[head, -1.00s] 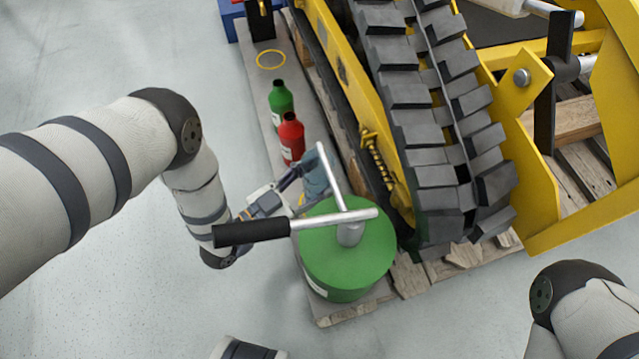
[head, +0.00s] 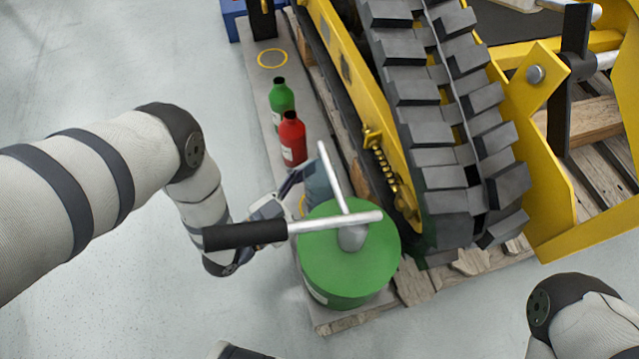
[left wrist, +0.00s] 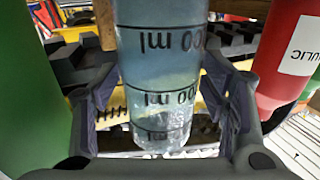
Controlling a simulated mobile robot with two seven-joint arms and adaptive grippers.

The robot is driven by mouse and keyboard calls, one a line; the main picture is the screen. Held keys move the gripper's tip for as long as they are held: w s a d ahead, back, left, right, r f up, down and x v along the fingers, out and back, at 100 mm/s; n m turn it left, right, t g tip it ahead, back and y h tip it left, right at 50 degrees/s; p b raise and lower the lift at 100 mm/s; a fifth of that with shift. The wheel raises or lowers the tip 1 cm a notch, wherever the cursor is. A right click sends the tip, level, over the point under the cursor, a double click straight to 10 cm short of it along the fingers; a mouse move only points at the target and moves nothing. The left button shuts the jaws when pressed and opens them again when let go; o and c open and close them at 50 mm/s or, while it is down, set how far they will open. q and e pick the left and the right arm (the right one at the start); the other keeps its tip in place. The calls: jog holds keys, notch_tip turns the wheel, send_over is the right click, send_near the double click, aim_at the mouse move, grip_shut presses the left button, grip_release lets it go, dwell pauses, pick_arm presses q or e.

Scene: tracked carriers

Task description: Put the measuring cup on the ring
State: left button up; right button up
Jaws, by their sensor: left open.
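The measuring cup (head: 319,187) is a clear bluish cup with black ml markings, standing between the green drum and the red bottle. The drum's handle partly hides it in the head view. The left gripper (head: 306,184) is open around the cup. An empty yellow ring (head: 272,58) is marked on the grey board beyond the green bottle. A bit of another yellow ring shows beside the cup.
A red bottle (head: 291,140) and a green bottle (head: 281,98) stand between cup and empty ring. The green drum (head: 335,275) with a metal T-handle (head: 335,222) is close in front. A yellow tracked machine (head: 440,120) borders the right. Open floor lies left.

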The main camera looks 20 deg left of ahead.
pick_arm(q)
jog(key=p+v, duration=0.3)
jog(key=v, duration=0.9)
jog(key=s+f+n+g+y, duration=0.35)
jog(key=s+f+g, duration=0.25)
jog(key=s+f, duration=0.35)
jog(key=s+a+n+g+y, duration=0.15)
jog(key=s+g+y, duration=0.4)
jog(key=s, duration=1.25)
jog(key=s+a+r+n+g, duration=0.1)
jog(key=s+a+r+g, duration=0.1)
jog(key=s+r+g, duration=0.4)
jog(key=s+a+r+g, duration=0.2)
jog(key=s+r+g, duration=0.5)
jog(key=s+r, duration=0.4)
jog(key=s, duration=0.6)
jog(key=shift+s+r+n+y, duration=0.2)
jog(key=shift+r+n+y, duration=0.1)
jog(key=shift+n+y, duration=0.1)
